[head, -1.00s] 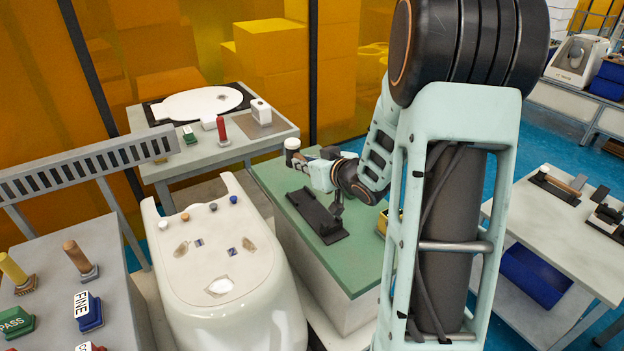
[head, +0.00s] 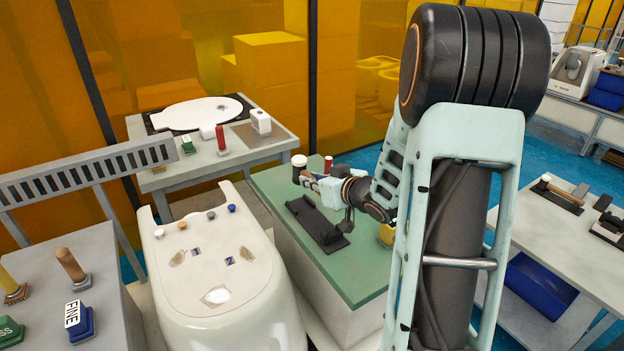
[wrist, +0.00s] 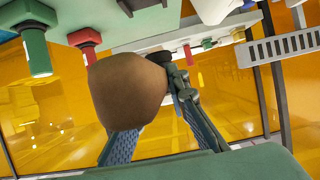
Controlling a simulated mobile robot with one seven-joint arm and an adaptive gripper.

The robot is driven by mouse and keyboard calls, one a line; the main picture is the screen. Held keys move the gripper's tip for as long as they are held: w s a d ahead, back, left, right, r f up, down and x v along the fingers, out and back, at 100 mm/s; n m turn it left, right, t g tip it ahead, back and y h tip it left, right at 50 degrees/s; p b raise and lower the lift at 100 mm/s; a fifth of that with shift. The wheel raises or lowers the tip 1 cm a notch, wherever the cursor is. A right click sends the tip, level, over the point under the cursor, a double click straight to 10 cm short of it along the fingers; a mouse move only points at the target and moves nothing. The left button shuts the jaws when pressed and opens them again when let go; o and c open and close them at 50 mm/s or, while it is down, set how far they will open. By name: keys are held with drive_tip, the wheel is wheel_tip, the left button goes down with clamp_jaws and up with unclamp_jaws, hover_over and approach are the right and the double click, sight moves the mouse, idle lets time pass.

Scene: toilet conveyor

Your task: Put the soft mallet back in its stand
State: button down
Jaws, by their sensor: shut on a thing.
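My gripper (head: 308,180) is over the far left part of the green bench in the head view. It is shut on the soft mallet (head: 299,160), whose pale top with a dark brown band shows above the fingers. In the wrist view, a rounded brown part of the mallet (wrist: 130,90) sits between the fingers and hides part of them. A long black stand (head: 318,222) with a raised part lies on the green bench, below and in front of my gripper. Its seat is partly hidden by my gripper, and I cannot tell whether the mallet touches anything.
A red-topped piece (head: 328,163) stands behind my gripper. A yellow item (head: 387,234) is at the bench's right, partly behind my arm. The white toilet body (head: 215,265) is close on the left. The green bench (head: 350,280) is bare at its front.

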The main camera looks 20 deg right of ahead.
drive_tip(key=shift+f+b, duration=0.8)
drive_tip(key=shift+f, duration=0.5)
drive_tip(key=shift+f, duration=0.3)
drive_tip(key=shift+f+b, duration=2.2)
drive_tip(key=shift+f, duration=0.35)
drive_tip(key=c, duration=1.8)
unclamp_jaws()
drive_tip(key=shift+s+f, duration=0.1)
drive_tip(key=shift+f, duration=0.05)
